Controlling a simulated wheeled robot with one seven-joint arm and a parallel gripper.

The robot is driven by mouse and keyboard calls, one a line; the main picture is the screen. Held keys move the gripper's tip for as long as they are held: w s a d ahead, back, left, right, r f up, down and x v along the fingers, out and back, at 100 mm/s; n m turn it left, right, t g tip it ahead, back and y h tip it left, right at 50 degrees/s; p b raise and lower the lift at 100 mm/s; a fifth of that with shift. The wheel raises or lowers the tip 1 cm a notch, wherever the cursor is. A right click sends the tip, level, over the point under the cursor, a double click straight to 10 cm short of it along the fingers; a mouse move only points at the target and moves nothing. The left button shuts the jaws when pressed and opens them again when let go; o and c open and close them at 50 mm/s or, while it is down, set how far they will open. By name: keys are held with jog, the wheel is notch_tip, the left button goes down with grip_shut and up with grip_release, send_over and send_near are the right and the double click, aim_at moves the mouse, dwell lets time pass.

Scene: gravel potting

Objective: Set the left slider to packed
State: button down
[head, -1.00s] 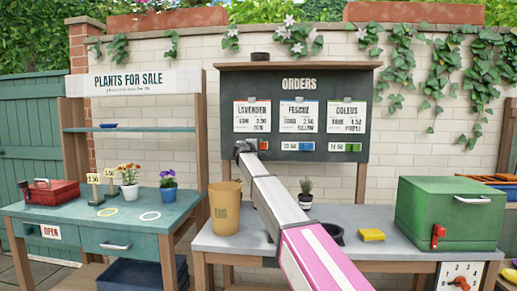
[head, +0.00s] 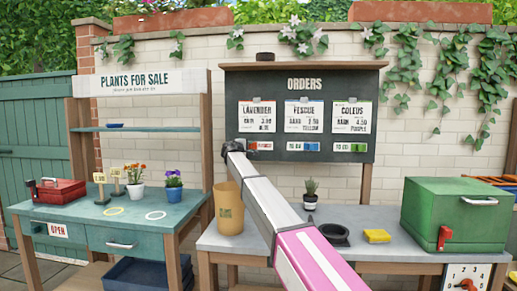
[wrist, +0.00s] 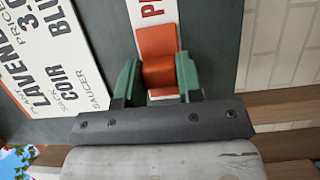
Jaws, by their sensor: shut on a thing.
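The left slider (wrist: 157,42) is orange and sits on a white strip under the lavender card. In the wrist view my gripper (wrist: 158,78) has its two green fingers on either side of the slider's raised knob, shut on it. Red lettering starting with P (wrist: 150,12) shows on the strip beyond the slider; the rest is cut off. In the head view my gripper (head: 237,148) is at the lower left of the orders board (head: 300,98). There my arm's end hides most of the left slider.
The fescue (head: 304,116) and coleus (head: 352,116) cards hang to the right, with blue and green sliders below them.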

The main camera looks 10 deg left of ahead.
jog(key=shift+w+a, duration=0.1)
jog(key=shift+a, duration=0.3)
jog(key=c, duration=0.8)
grip_release()
jog(key=shift+a, duration=0.1)
jog(key=shift+o, duration=0.2)
jog(key=v, duration=1)
jog(key=shift+s, duration=0.4)
jog(key=shift+a, duration=0.15)
